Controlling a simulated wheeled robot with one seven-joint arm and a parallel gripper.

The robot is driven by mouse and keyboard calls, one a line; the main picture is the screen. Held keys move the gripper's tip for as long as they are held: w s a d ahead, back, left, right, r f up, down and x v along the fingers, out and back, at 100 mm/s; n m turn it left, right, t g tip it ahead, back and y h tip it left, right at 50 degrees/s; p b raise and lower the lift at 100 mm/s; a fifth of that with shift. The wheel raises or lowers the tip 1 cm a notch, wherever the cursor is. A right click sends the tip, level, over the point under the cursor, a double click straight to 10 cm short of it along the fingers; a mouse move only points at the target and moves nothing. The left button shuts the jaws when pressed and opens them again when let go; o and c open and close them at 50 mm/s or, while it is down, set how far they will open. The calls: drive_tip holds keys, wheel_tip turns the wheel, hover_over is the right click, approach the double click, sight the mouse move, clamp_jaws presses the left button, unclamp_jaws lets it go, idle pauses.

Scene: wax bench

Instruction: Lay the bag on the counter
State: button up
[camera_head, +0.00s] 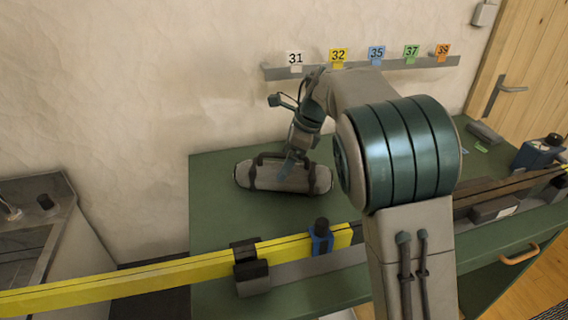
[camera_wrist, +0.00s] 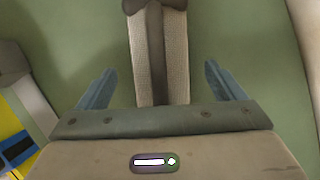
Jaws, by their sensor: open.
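A grey duffel-like bag (camera_head: 312,180) with dark straps lies on its side along the green counter (camera_head: 215,222), near the wall. My gripper (camera_head: 290,166) is above the bag's middle, pointing down. In the wrist view the bag (camera_wrist: 175,60) shows as a light woven strip with a dark band along it, between the two blue fingers of my gripper (camera_wrist: 163,85). The fingers are wide apart, with green surface showing between each finger and the bag. The bag's lower part in that view is hidden by my gripper's body.
A yellow ski (camera_head: 150,275) lies across the counter's front in a clamp (camera_head: 250,268) and a blue vise (camera_head: 320,238). A rail with numbered tags (camera_head: 375,66) is on the wall behind. A grey block (camera_head: 484,133) lies at the right. The counter left of the bag is clear.

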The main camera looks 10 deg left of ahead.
drive_tip(key=v, duration=1)
drive_tip(key=shift+f, duration=0.1)
